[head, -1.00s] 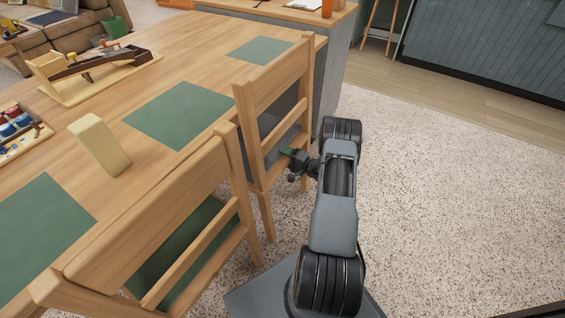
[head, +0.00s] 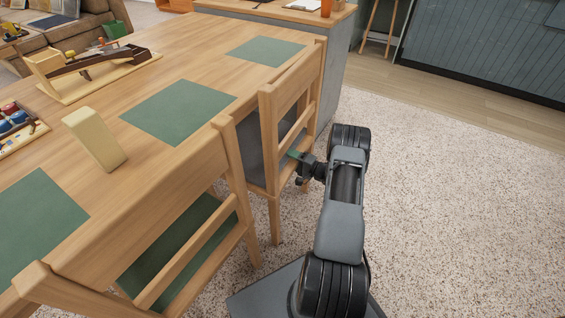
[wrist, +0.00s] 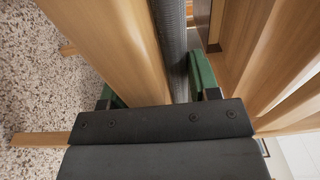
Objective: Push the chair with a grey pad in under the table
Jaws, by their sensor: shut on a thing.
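The wooden chair with a grey pad (head: 290,89) stands at the table's near long side, its back towards me. Its grey pad (head: 250,149) shows between the back and the table edge. My gripper (head: 296,157) is shut on a wooden part of this chair's back, low down. In the wrist view the green finger pads lie either side of a wooden bar (wrist: 115,45), with a strip of the grey pad (wrist: 172,45) beside it. The wooden table (head: 190,60) fills the left of the head view. The chair's far legs are hidden.
A second wooden chair with a green pad (head: 170,250) stands close on the left. A grey counter (head: 335,75) stands behind. The speckled carpet (head: 450,190) at right is clear.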

